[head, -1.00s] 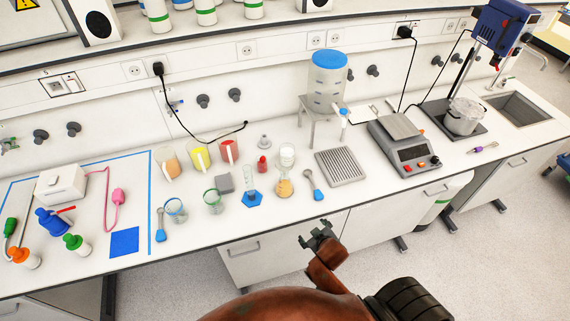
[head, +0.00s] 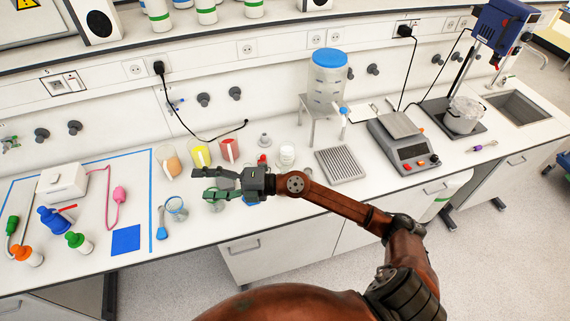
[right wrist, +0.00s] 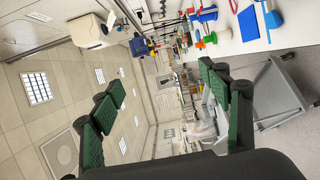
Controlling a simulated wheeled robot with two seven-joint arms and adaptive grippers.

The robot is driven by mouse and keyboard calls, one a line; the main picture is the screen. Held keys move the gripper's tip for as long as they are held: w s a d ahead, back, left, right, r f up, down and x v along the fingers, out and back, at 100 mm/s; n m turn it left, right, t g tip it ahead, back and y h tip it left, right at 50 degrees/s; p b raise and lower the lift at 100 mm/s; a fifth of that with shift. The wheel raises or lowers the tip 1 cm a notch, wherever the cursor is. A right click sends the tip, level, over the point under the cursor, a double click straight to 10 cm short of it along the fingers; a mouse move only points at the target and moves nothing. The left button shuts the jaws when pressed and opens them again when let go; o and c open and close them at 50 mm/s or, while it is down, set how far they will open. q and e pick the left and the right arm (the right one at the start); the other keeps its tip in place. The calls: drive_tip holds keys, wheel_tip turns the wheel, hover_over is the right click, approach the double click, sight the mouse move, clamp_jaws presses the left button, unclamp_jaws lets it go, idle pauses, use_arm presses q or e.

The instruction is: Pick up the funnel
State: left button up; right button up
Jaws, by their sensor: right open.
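A small pale grey piece that looks like the funnel (head: 265,140) stands at the back of the bench, behind the small red bottle; it is too small to see its shape well. My right gripper (head: 193,183) is over the bench, its fingers pointing left and spread apart with nothing between them. It is in front of the yellow jug and left of the funnel, not touching it. The right wrist view shows its two green-padded fingers (right wrist: 160,80) wide apart, with the room beyond and no funnel visible. My left gripper is not in view.
Beige, yellow (head: 200,155) and red (head: 229,150) jugs stand near the funnel. A white-lidded jar (head: 287,154) is right of it. A dispenser tank (head: 328,82), drip grate (head: 341,166) and scale (head: 404,150) are further right. My right arm hides glassware at the front.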

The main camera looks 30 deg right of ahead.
wheel_tip(320, 180, down, 4)
drive_tip(key=n+g+h, duration=0.2)
drive_tip(key=n+g, duration=0.1)
drive_tip(key=g+h, duration=0.2)
drive_tip(key=h, duration=1.2)
hover_over(285, 161)
drive_tip(key=s+a, duration=0.2)
drive_tip(key=s, duration=0.1)
wheel_tip(285, 161, down, 5)
drive_tip(key=shift+w+d+f+m+p, duration=0.2)
drive_tip(key=shift+w+d+f, duration=0.1)
drive_tip(key=shift+f, duration=0.25)
drive_tip(key=shift+w+d+f+m+p, duration=0.15)
drive_tip(key=shift+w+f+m+p, duration=0.1)
drive_tip(key=shift+f, duration=0.25)
drive_tip(key=shift+d+p+x, duration=0.15)
drive_tip(key=shift+p+x, duration=0.3)
drive_tip(key=shift+x, duration=0.95)
drive_tip(key=shift+d+p+x, duration=0.1)
drive_tip(key=shift+p+x, duration=0.35)
drive_tip(key=shift+x, duration=0.9)
drive_tip(key=shift+c, duration=0.5)
drive_tip(key=shift+r, duration=0.1)
drive_tip(key=c, duration=1.1)
